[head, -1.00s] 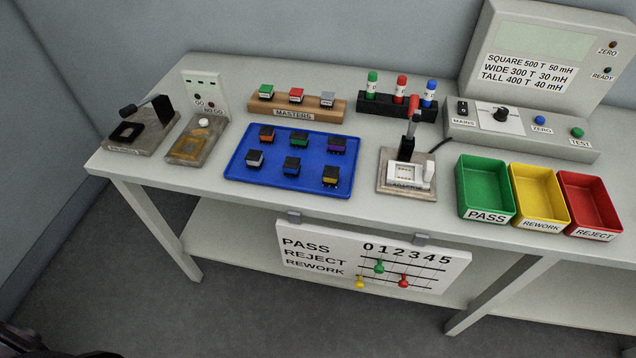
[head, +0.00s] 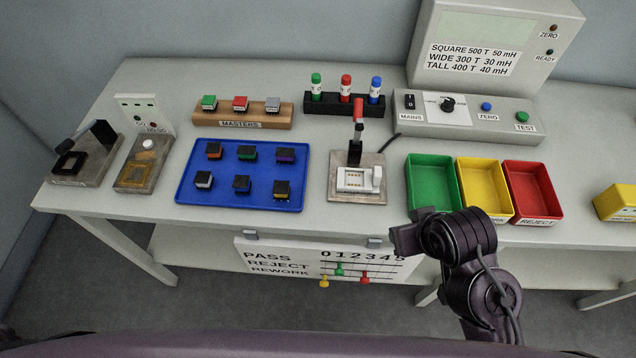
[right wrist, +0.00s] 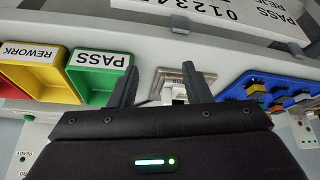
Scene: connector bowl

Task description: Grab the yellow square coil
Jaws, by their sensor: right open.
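The yellow coil (head: 283,190), dark on top with a yellow band, sits at the front right of the blue tray (head: 190,197). In the right wrist view a small yellow coil (right wrist: 257,91) shows on the tray at the right. My right gripper (head: 398,240) is in front of the bench, below the green bin and well to the right of the tray. In the right wrist view its two fingers (right wrist: 160,68) are apart with nothing held between them. My left gripper is not in view.
Several other coils share the tray. A test fixture (head: 357,180) with an upright red-tipped lever stands between the tray and the green bin (head: 432,185). Yellow and red bins stand further right. A tally board (head: 300,262) hangs on the bench front.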

